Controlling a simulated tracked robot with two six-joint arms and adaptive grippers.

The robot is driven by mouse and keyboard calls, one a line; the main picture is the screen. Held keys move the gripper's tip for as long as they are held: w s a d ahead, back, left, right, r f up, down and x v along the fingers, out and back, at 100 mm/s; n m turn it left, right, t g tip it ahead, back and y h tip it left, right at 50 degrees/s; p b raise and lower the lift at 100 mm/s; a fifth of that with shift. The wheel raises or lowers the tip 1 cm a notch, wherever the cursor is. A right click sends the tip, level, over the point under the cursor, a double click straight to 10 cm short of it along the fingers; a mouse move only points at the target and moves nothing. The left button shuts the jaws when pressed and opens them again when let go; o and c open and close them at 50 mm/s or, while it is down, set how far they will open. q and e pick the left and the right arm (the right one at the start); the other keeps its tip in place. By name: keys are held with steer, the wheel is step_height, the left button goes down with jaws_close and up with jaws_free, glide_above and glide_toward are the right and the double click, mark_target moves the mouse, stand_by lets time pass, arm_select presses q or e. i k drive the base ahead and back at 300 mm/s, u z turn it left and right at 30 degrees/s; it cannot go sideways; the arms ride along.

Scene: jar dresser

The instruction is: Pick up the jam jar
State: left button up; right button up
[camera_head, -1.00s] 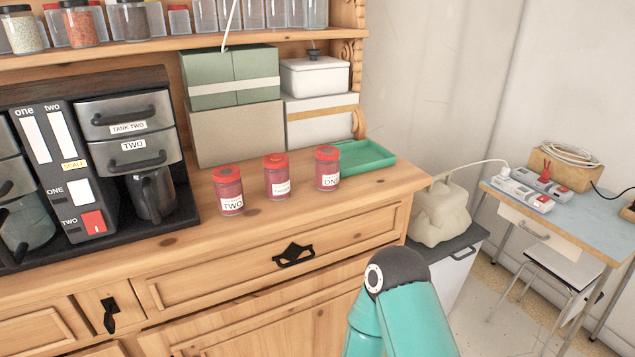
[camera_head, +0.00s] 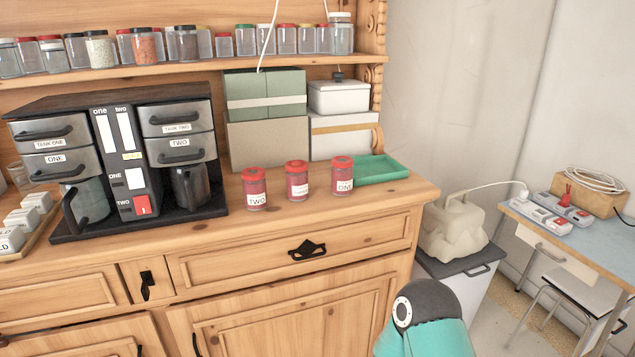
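Three red jars with red lids stand upright in a row on the wooden dresser top (camera_head: 300,225). The left jar (camera_head: 254,189) has a label reading TWO. The middle jar (camera_head: 296,181) has a label too small to read. The right jar (camera_head: 341,176) has a label reading ONE, and it stands beside the green tray. I cannot tell from the labels which one is the jam jar. Neither of my grippers is in view. Only a teal and dark grey part of my arm shows at the bottom right, below the dresser top and apart from the jars.
A coffee machine (camera_head: 128,160) stands left of the jars. Boxes (camera_head: 268,143) stand behind them, and a green tray (camera_head: 376,169) is at the right. A shelf of small jars (camera_head: 286,39) runs above. The dresser top in front of the jars is clear.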

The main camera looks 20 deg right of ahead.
mark_target(296, 172)
steer(key=u, duration=0.1)
steer(key=i, duration=0.95)
steer(key=z, duration=0.2)
steer(key=k, duration=0.8)
steer(key=u, duration=0.2)
steer(key=i, duration=0.65)
